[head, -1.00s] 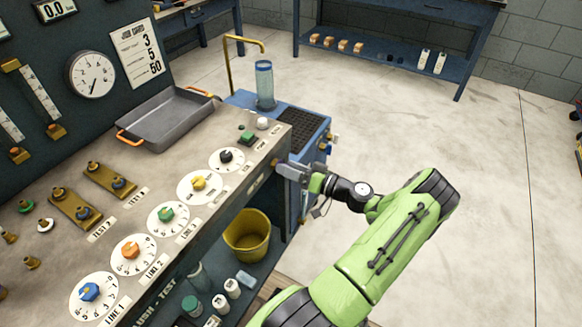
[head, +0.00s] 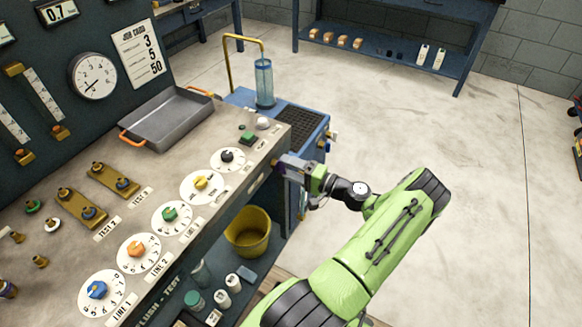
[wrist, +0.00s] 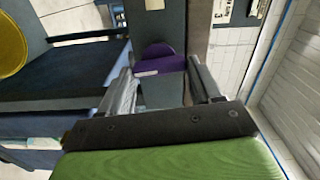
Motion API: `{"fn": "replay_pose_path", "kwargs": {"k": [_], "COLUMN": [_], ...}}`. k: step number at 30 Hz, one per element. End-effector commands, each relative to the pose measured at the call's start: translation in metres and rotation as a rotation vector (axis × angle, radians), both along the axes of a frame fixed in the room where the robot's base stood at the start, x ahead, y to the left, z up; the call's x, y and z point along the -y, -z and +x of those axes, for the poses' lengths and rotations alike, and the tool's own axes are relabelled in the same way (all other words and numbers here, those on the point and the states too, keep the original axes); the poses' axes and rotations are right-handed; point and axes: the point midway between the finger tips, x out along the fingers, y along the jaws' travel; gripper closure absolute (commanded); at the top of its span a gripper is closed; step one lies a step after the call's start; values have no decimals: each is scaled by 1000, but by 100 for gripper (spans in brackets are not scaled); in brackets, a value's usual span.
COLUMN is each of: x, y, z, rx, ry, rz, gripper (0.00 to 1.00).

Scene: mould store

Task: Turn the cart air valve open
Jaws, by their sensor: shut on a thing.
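My gripper (head: 287,164) is at the right end of the bench front, beside the blue cart (head: 322,122). In the wrist view its two grey fingers (wrist: 163,85) are shut on a purple handle, seemingly the cart air valve (wrist: 160,52). The handle's rounded top shows between the fingers; its lower part is hidden. In the head view the gripper covers most of the valve. The round gauge (head: 94,76) on the dark panel has its needle off to one side, and a display (head: 56,11) above reads 0.7.
The bench top carries several dials, a grey tray (head: 180,118) with orange handles and brass fittings. A yellow bucket (head: 248,232) stands on the shelf below, close to my gripper. Open floor (head: 440,130) lies to the right.

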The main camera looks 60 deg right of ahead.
Motion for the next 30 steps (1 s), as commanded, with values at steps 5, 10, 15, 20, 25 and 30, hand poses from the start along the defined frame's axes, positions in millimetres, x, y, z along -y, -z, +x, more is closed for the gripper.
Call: {"fn": "replay_pose_path", "kwargs": {"k": [5,10,15,20,25,30], "x": [1,1,0,0,0,0], "y": [1,1,1,1,1,1], "z": [0,0,0,-1,-1,0], "rx": [-8,-12,-13,-13,-13,-12], "ry": [2,2,2,2,2,1], "rz": [71,106,119,120,120,118], "gripper": [67,67,67,67,33,11]}}
